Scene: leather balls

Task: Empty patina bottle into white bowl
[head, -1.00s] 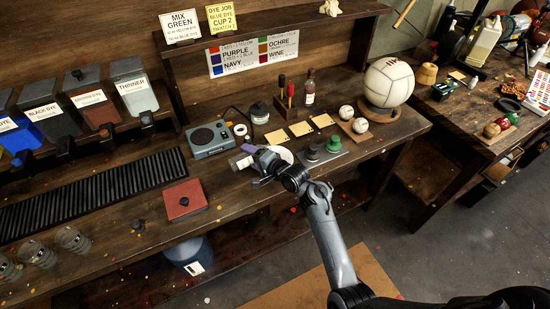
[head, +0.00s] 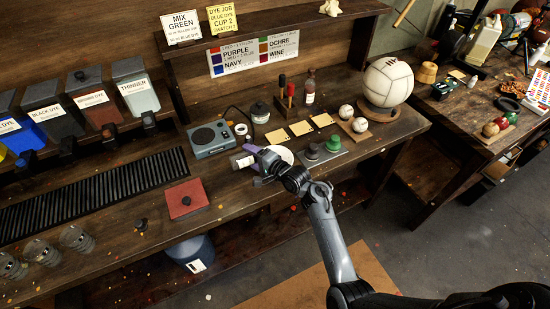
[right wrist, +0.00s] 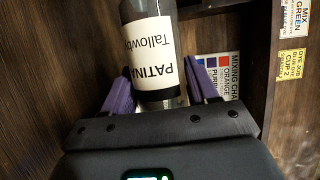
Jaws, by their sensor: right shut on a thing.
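The patina bottle (right wrist: 150,45), with a white label reading "PATINA Tallow…", is between the purple fingers of my right gripper (right wrist: 158,85) in the right wrist view. In the head view my right gripper (head: 255,161) is shut on it over the bench, and the bottle (head: 242,163) shows as a pale shape pointing left, seemingly tipped on its side. The white bowl (head: 286,154) is just right of and behind the gripper, partly hidden by it. Whether anything flows from the bottle cannot be seen. My left gripper is not in view.
A grey scale-like box (head: 210,139) stands behind left of the bottle. A red block (head: 186,199) lies at front left. Dark green pieces (head: 325,147) and tan swatches (head: 301,128) lie to the right. A stitched ball (head: 388,82) stands at the bench's right end.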

